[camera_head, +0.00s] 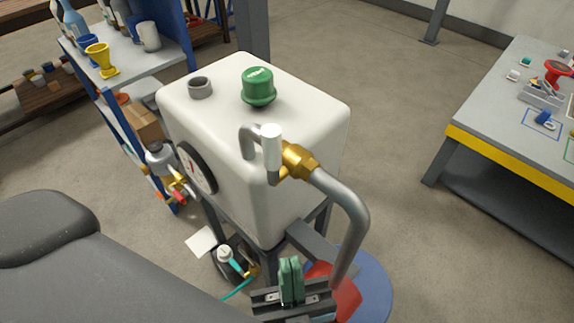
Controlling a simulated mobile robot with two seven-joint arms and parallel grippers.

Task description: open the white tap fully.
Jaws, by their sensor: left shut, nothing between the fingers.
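The white tap handle (271,150) is a short white bar on a brass valve body (298,160). The valve sits in a bent grey pipe (345,205) in front of the cream tank (215,115). The handle stands roughly upright in the picture, at an angle to the pipe beside it. My left gripper (291,281) is low at the bottom middle, below and apart from the tap. Its green fingers are together with nothing between them. My right gripper is not in view.
A green cap (258,87) and a grey port (200,87) top the tank. A gauge (197,167) and a red-handled valve (179,193) are on its left. A white knob (224,254) with a teal part is lower down. A workbench (470,125) stands at right.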

